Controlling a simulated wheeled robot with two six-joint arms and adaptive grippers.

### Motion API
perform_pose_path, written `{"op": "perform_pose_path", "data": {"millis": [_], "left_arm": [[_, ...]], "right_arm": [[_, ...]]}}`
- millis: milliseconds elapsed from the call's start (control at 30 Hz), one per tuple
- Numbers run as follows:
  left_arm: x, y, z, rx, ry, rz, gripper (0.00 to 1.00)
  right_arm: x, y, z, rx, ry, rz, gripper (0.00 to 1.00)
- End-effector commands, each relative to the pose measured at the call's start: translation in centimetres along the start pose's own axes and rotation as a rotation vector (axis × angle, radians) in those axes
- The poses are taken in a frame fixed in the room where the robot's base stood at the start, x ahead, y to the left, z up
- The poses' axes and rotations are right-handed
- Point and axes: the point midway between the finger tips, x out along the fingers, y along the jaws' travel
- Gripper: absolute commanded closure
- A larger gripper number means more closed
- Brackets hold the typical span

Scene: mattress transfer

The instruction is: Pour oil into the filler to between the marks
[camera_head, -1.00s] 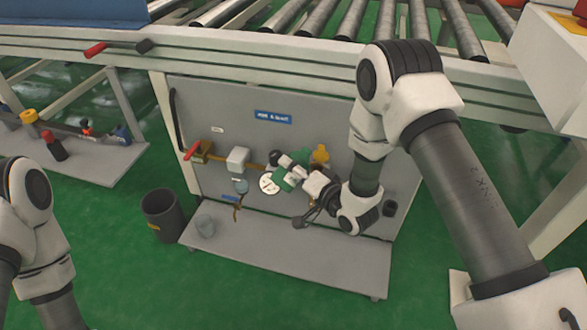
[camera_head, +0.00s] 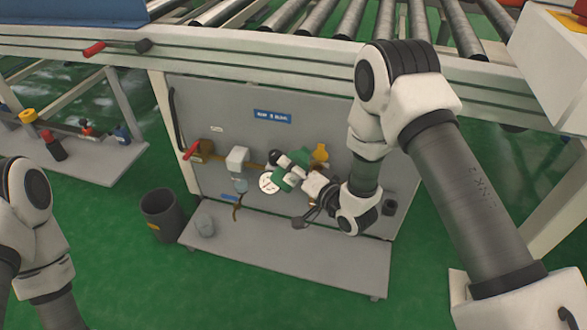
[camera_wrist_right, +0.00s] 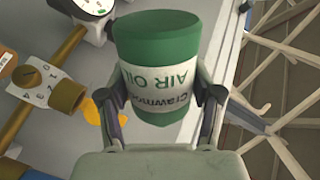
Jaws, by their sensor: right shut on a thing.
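My right gripper (camera_wrist_right: 158,105) is shut around a green bottle (camera_wrist_right: 158,45) with a white label reading AIR OIL; the lettering is upside down in the right wrist view. In the head view the bottle (camera_head: 284,180) is tilted in front of the grey panel, near a round white gauge (camera_head: 268,183). The gauge (camera_wrist_right: 92,8) also shows at the top of the wrist view. A brass fitting with a numbered dial (camera_wrist_right: 50,88) is left of the bottle. I cannot make out the filler opening, the marks or any oil flow. My left gripper is out of view.
The grey panel (camera_head: 215,100) carries a red-handled valve (camera_head: 193,150), a white block (camera_head: 237,158) and a yellow part (camera_head: 320,154). A dark bin (camera_head: 160,214) is left of the shelf. Conveyor rails (camera_head: 270,55) run overhead.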

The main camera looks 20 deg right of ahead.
Motion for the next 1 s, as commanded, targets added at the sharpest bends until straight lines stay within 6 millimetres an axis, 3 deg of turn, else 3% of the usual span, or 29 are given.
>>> {"op": "perform_pose_path", "data": {"millis": [100,267,633,800,1000], "left_arm": [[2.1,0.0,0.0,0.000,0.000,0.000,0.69],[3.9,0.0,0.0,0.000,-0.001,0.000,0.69],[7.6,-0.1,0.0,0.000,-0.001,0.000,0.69],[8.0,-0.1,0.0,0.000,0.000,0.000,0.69],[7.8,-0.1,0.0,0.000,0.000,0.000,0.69]], "right_arm": [[0.3,1.9,1.7,-0.164,0.023,-0.004,0.85],[0.5,3.4,3.2,-0.430,0.066,-0.002,0.85],[0.7,4.6,2.1,-0.883,0.140,0.000,0.85],[0.7,4.4,1.5,-0.990,0.156,0.000,0.85],[0.6,4.2,1.5,-0.992,0.155,0.000,0.85]]}}
